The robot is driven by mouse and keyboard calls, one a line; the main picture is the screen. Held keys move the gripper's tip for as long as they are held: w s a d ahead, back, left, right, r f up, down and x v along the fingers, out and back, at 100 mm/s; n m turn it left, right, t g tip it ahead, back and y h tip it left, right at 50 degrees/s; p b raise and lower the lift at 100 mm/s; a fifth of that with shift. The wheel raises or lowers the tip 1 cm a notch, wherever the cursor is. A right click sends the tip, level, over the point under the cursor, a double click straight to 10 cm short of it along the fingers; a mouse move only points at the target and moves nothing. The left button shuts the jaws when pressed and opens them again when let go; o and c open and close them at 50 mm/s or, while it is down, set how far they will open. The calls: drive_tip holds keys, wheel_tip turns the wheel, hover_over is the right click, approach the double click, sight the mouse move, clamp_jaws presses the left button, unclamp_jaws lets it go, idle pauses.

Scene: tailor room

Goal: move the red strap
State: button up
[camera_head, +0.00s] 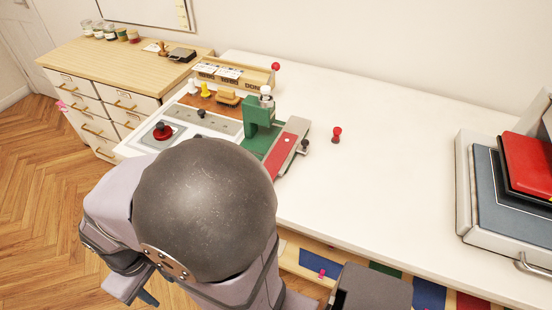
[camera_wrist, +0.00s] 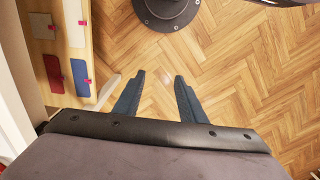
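Two long red pieces could be the red strap, and I cannot tell which is meant. One is a red strip (camera_head: 284,150) on a grey bar beside the green press on the white table. The other is a red, rounded piece (camera_wrist: 53,73) with a pink tab, lying in the open drawer in the wrist view. My gripper (camera_wrist: 160,75) is open and empty, pointing down over the wooden floor to the right of the drawer. In the head view my arm hides most of the gripper and the table's front left part.
A shallow drawer (camera_head: 292,262) with coloured pieces sticks out under the table's front edge. A blue piece (camera_wrist: 80,77) lies beside the red one. A red-knobbed stamp (camera_head: 337,134) stands on the table. A grey press (camera_head: 464,190) stands at right.

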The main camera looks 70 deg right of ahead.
drive_tip(key=c, duration=0.8)
drive_tip(key=shift+s+f+n+g+p, duration=0.25)
drive_tip(key=shift+s+n+g+p, duration=0.15)
drive_tip(key=shift+s+g, duration=0.15)
clamp_jaws()
drive_tip(key=s+d+f+n+g+h+p, duration=0.1)
drive_tip(key=s+d+n+g+h+p, duration=0.4)
drive_tip(key=s+n+h, duration=0.15)
drive_tip(key=d+r+n+t+h+p, duration=0.1)
drive_tip(key=d+r+n+t+h, duration=0.1)
drive_tip(key=n+h, duration=0.3)
drive_tip(key=s+d+r+n+t+h+p, duration=0.1)
drive_tip(key=d+r+n+t+h+p, duration=0.1)
drive_tip(key=d+n+t+h, duration=0.2)
drive_tip(key=shift+d+r+n+h, duration=0.4)
drive_tip(key=shift+d+n+h, duration=0.35)
drive_tip(key=shift+h, duration=0.5)
